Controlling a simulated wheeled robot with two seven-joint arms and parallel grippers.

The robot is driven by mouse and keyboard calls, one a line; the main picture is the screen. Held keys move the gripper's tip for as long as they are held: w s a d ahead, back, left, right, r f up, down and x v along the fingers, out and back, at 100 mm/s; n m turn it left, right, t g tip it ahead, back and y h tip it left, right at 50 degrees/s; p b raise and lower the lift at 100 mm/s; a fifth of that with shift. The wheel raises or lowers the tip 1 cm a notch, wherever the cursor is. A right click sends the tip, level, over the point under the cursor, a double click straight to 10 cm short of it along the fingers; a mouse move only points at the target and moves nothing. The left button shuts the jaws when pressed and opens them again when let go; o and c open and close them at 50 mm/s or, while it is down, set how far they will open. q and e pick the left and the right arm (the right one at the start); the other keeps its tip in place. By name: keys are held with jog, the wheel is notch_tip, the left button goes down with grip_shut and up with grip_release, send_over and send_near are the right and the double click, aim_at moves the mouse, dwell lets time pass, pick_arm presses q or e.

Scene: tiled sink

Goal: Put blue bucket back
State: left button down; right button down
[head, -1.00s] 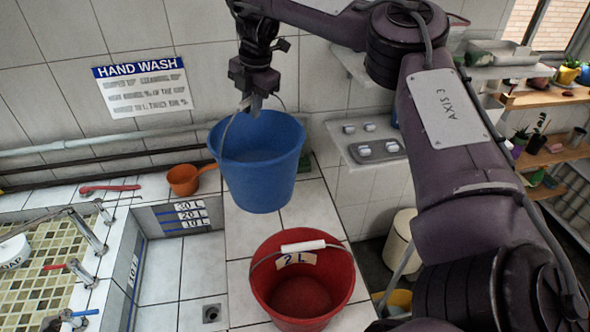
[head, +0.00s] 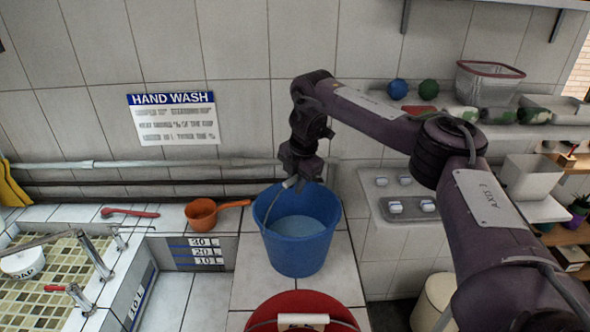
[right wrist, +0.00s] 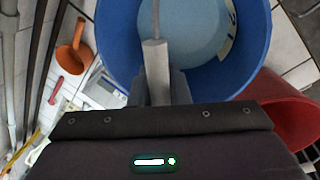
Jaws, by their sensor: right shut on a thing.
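The blue bucket (head: 297,240) is upright over the tiled ledge behind the red bucket, close to the back wall. I cannot tell for sure whether its base touches the tiles. My right gripper (head: 298,182) is above its rim and shut on the bucket's handle. In the right wrist view the gripper (right wrist: 158,85) holds the pale handle grip (right wrist: 154,60), with the blue bucket (right wrist: 105,45) beyond it and a pale blue inside. My left gripper is not in view.
A red bucket (head: 300,305) stands in front, also at the right in the wrist view (right wrist: 285,108). An orange dipper (head: 202,213) lies left of the blue bucket. Soap dishes (head: 408,206) and a wall shelf are at the right. The tiled basin is at the left.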

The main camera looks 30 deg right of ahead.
notch_tip(320, 180, down, 5)
jog(key=shift+w+f+p, duration=0.15)
jog(key=shift+f+p, duration=0.05)
jog(key=shift+p, duration=0.85)
jog(key=c, duration=1.7)
grip_release()
jog(key=shift+s+f, duration=0.2)
jog(key=shift+f, duration=0.1)
jog(key=shift+c, duration=0.2)
jog(key=o, duration=0.4)
jog(key=shift+s+a+r, duration=0.1)
jog(key=shift+a+r, duration=0.05)
